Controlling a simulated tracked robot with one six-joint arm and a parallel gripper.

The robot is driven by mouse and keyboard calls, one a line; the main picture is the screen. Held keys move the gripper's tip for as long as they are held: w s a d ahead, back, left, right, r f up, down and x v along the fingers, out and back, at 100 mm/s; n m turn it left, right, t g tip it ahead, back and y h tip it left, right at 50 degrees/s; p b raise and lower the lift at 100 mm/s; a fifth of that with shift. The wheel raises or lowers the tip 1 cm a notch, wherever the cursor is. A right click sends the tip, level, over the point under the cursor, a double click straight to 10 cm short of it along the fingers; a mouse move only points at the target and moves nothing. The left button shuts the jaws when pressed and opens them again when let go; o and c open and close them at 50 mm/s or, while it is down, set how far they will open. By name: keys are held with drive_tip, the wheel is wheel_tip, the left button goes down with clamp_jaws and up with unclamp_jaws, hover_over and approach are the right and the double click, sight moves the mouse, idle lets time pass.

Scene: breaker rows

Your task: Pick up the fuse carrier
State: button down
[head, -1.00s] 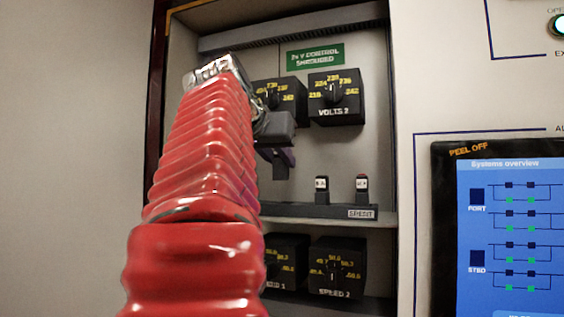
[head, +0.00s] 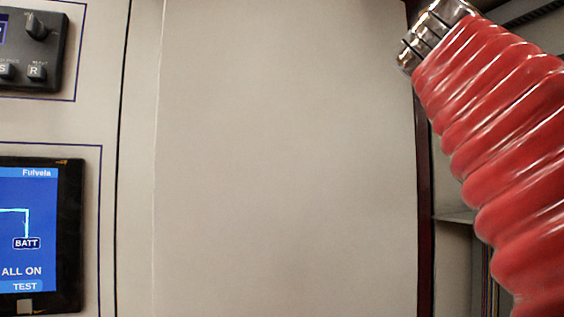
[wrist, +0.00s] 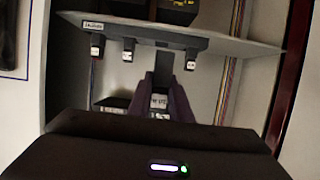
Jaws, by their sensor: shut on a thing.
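In the wrist view, which looks upside down, my gripper (wrist: 162,92) has its two dark purple fingers closed around a fuse carrier (wrist: 159,101). The carrier is dark with a small white label between the fingers. Its far end points toward the dark fuse rail (wrist: 143,30); I cannot tell whether it touches the rail. Other small carriers with white labels stand on the rail: two to the left (wrist: 97,48) (wrist: 128,52) and one to the right (wrist: 190,60). In the head view the gripper and the carriers are out of the picture.
A pale shelf (wrist: 240,52) carries the rail, with black dial boxes (wrist: 178,8) beyond it. A dark red cabinet edge (wrist: 292,70) is at the right. The head view shows a blank pale panel (head: 285,160) and a blue screen (head: 30,235) at left.

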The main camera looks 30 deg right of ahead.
drive_tip(key=shift+w+a, duration=0.1)
drive_tip(key=shift+a, duration=0.8)
drive_tip(key=shift+v, duration=0.8)
drive_tip(key=shift+f, duration=0.25)
